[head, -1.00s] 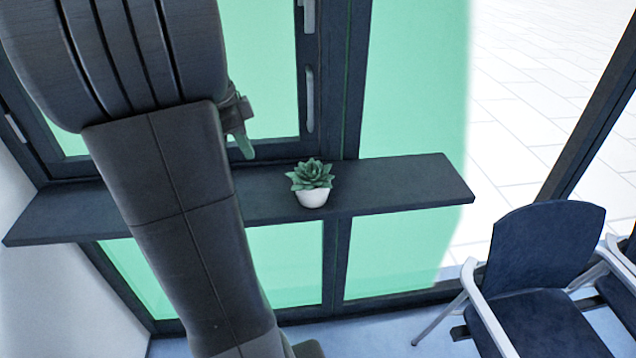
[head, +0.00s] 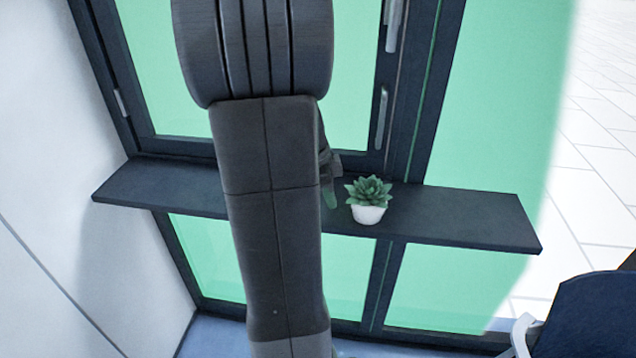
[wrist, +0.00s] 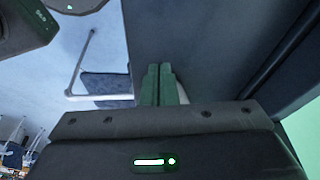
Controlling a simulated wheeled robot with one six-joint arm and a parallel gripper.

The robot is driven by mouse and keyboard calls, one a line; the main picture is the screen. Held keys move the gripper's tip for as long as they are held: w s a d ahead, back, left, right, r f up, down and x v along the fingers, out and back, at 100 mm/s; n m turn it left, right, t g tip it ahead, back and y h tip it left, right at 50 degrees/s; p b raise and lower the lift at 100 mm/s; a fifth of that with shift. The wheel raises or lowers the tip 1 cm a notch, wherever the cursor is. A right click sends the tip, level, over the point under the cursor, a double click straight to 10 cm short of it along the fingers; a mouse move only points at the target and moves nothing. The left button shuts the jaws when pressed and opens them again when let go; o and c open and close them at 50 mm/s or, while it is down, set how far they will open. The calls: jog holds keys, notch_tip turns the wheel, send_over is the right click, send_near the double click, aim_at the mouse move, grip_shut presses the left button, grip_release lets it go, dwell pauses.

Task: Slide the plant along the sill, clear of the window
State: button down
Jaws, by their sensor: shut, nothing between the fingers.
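The plant is a green succulent (head: 368,189) in a small white pot (head: 367,214). It stands upright on the dark sill (head: 460,215), right of the sill's middle, in front of the handle side of the window (head: 345,90). My gripper (head: 330,190) is just left of the plant in the head view, partly hidden behind my arm. Whether it touches the pot cannot be told. In the wrist view its two green fingers (wrist: 160,84) are together with nothing between them. A pale patch beside them there is too unclear to name.
The window handle (head: 381,118) is upright above the plant. The sill is bare to the right of the plant up to its end. A white wall (head: 60,180) is at the left. A dark blue chair (head: 590,315) is at the lower right.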

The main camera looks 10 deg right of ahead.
jog(key=shift+s+d, duration=0.25)
jog(key=shift+d, duration=0.9)
jog(key=s+d, duration=0.1)
jog(key=d, duration=0.8)
jog(key=s+d+b, duration=0.1)
jog(key=d, duration=0.8)
jog(key=s+d, duration=0.1)
jog(key=d, duration=0.8)
jog(key=shift+s+d, duration=0.25)
jog(key=shift+s, duration=0.15)
jog(key=shift+r, duration=0.1)
jog(key=shift+a+b, duration=0.1)
jog(key=shift+b, duration=0.2)
